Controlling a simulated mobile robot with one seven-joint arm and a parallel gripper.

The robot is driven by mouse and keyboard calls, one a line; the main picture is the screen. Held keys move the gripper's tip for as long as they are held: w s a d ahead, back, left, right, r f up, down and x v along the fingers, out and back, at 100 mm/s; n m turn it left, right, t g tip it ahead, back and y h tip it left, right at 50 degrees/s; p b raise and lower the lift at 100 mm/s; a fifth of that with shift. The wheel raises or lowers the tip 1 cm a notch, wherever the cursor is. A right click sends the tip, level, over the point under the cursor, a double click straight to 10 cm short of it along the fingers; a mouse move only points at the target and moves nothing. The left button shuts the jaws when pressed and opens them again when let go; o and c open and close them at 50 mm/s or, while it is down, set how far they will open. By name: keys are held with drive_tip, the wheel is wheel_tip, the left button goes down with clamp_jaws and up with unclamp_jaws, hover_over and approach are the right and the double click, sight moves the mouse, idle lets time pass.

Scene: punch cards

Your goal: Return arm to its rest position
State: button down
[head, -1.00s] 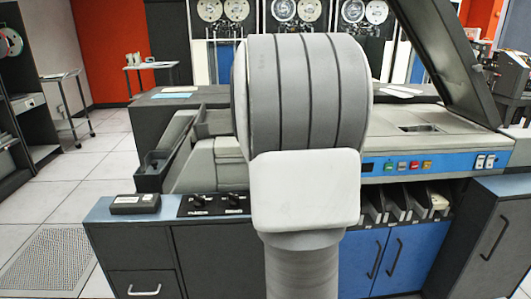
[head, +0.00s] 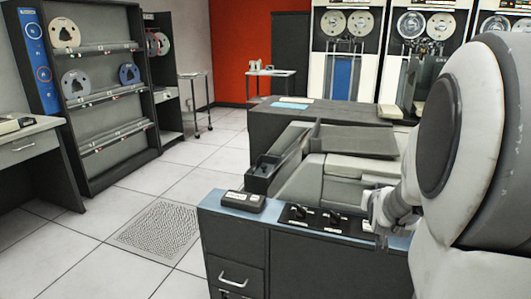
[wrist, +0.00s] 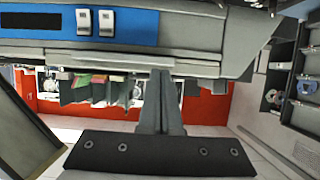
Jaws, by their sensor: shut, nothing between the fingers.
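My gripper (head: 381,238) shows in the head view at the right, small and partly overlapped by my large white and grey arm. It hangs in front of the card machine (head: 338,172), over the right side of the black knob panel (head: 325,219). In the wrist view my gripper (wrist: 160,76) has its two grey fingers together with nothing between them. The fingertips lie in the picture just below the grey machine edge; I cannot tell whether they touch it.
A small black box (head: 240,201) sits on the cabinet's blue top edge. A dark shelf rack (head: 100,98) with tape reels and a grey desk (head: 27,143) stand at the left. Open tiled floor with a perforated tile (head: 158,229) lies between. The wrist view shows two white switches (wrist: 106,23).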

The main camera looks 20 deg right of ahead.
drive_tip(key=s+a+r+n+y, duration=0.1)
drive_tip(key=a+n+y, duration=0.15)
drive_tip(key=a, duration=0.65)
drive_tip(key=s+a+r+n+y, duration=0.1)
drive_tip(key=a+r+y, duration=0.15)
drive_tip(key=a, duration=0.75)
drive_tip(key=s+a+f+n+g+y, duration=0.25)
drive_tip(key=s+a+n+g, duration=0.2)
drive_tip(key=s+a, duration=0.95)
wheel_tip(320, 180, up, 23)
drive_tip(key=s+d+p, duration=0.2)
drive_tip(key=p, duration=2)
drive_tip(key=shift+f+m+g, duration=0.2)
drive_tip(key=shift+m+g, duration=0.1)
drive_tip(key=shift+g, duration=0.05)
drive_tip(key=shift+y, duration=0.25)
